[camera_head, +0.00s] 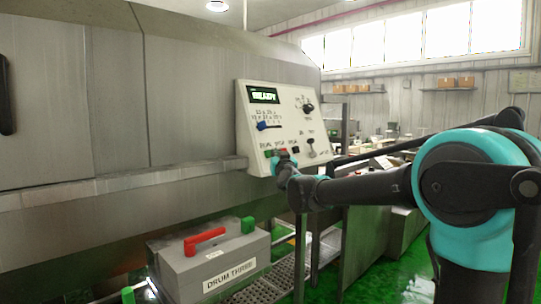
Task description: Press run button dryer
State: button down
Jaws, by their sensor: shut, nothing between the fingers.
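The dryer (75,110) is a large grey metal machine filling the left side. Its pale control panel (290,103) carries a small green-lit display (264,95), a blue slider or switch (268,126), dark knobs and a row of small buttons with labels too small to read surely. A red button (282,150) shows in the lower row. My gripper (282,163) is shut and empty, at the panel's lower left, just below that row. Its tip hides part of the panel there. I cannot tell whether it touches a button.
A grey box labelled "DRUM THREE" (215,265), with a red handle (205,241) and green parts, sits below the panel. A metal rail (120,185) runs along the dryer front. Benches and shelves stand at the back right. Green floor (415,285) shows at lower right.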

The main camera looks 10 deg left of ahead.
jog(key=shift+w+a, duration=0.15)
jog(key=shift+a, duration=0.05)
